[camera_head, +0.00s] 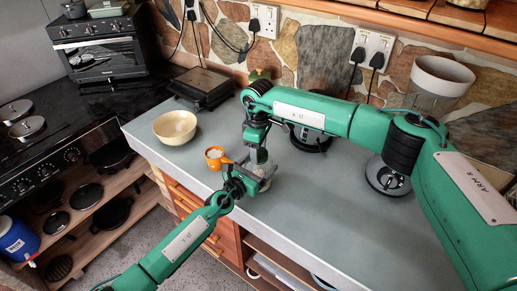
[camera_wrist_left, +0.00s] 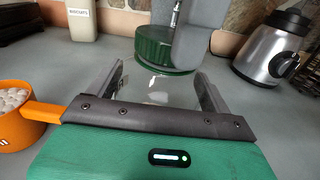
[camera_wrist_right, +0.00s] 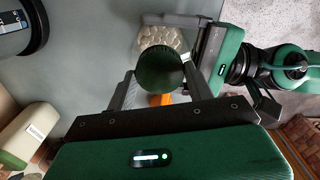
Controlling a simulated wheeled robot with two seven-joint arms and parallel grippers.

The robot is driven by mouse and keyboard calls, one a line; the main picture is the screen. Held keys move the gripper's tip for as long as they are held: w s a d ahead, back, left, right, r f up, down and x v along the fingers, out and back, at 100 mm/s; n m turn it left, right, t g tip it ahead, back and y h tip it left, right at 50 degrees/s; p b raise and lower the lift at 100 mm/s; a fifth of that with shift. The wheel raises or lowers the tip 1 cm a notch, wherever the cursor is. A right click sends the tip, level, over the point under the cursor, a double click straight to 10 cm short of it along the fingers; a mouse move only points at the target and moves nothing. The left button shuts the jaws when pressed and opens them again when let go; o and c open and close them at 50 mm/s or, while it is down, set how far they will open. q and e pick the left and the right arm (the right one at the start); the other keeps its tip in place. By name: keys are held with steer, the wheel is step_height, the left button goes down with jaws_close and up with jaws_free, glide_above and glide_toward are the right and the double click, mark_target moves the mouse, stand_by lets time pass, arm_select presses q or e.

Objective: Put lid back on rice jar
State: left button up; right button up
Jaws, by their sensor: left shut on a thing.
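The glass rice jar (camera_head: 264,168) stands near the counter's front edge, with white rice (camera_wrist_right: 160,38) inside. My left gripper (camera_wrist_left: 160,92) is shut around its clear body, one finger on each side. The round green lid (camera_wrist_left: 166,46) is at the jar's mouth; whether it is seated or slightly above cannot be told. In the right wrist view the lid (camera_wrist_right: 161,68) lies between the fingers of my right gripper (camera_wrist_right: 160,85), which comes from above. Whether those fingers press on it is unclear. In the head view my right gripper (camera_head: 257,140) partly hides lid and jar.
An orange cup (camera_head: 214,158) with white contents stands left of the jar, its handle close to my left gripper. A cream bowl (camera_head: 175,128) is further left. A blender base (camera_wrist_left: 270,50) and a labelled canister (camera_wrist_left: 81,18) stand behind. The counter's right front is clear.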

steer(key=o, duration=0.3)
steer(key=shift+o, duration=0.2)
steer(key=shift+r, duration=0.1)
steer(key=shift+r, duration=2.15)
steer(key=shift+c, duration=0.3)
